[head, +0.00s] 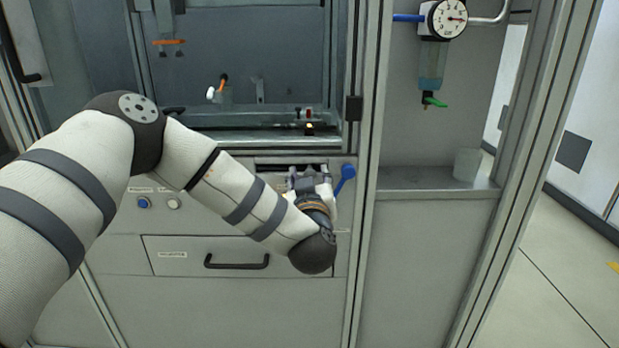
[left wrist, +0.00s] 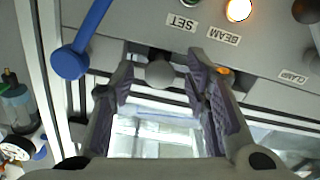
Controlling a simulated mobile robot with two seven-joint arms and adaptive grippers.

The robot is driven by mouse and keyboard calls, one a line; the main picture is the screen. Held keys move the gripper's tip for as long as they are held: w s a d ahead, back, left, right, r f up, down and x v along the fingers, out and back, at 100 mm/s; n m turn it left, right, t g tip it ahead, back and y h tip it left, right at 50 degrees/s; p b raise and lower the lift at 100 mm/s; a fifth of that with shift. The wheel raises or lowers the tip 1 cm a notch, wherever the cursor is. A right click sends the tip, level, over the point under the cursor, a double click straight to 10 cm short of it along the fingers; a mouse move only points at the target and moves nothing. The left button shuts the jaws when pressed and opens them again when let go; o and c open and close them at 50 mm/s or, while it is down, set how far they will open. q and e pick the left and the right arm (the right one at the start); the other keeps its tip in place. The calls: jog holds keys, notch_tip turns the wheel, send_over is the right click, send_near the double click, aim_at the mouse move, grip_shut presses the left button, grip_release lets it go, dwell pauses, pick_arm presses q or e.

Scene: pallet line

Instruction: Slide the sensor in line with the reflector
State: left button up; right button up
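My left gripper (head: 305,178) is at the dark slot in the front panel, below the machine window. In the left wrist view the gripper (left wrist: 162,68) is open, its two fingers on either side of a round grey knob (left wrist: 160,74) at the slot. A gap shows between the knob and each finger. I take the knob to be part of the sensor, but cannot be sure. A small orange spot (left wrist: 225,71) shows beside the right-hand finger. I cannot make out the reflector for certain. My right gripper is in neither view.
A blue lever (head: 345,177) stands close right of my gripper; it also shows in the left wrist view (left wrist: 69,62). A lit lamp (left wrist: 238,9) sits by the BEAM label. A drawer handle (head: 237,262) is below. A gauge (head: 448,18) hangs right.

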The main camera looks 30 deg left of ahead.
pick_arm(q)
jog(key=v, duration=1.2)
jog(key=shift+s, duration=0.1)
jog(key=s+d+f+m+g+h+p, duration=0.2)
jog(key=s+d+f+m+g+h, duration=0.25)
jog(key=s+f, duration=0.5)
jog(key=s+d+f+m+g+h+p, duration=0.25)
jog(key=s+f+h, duration=0.35)
jog(key=f, duration=0.6)
jog(key=s+a+f+m+g+p, duration=0.1)
jog(key=s+g, duration=0.4)
jog(key=s, duration=1)
jog(key=s+a+f+m+g+p, duration=0.1)
jog(key=s+g, duration=0.4)
jog(key=s, duration=1)
jog(key=shift+a+f+g+y+p, duration=0.35)
jog(key=shift+a+f+g+y, duration=0.1)
jog(key=shift+a+f, duration=0.25)
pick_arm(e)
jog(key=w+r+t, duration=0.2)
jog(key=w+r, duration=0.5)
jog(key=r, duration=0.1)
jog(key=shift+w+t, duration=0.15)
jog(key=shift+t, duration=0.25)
pick_arm(q)
jog(key=shift+w+r, duration=0.1)
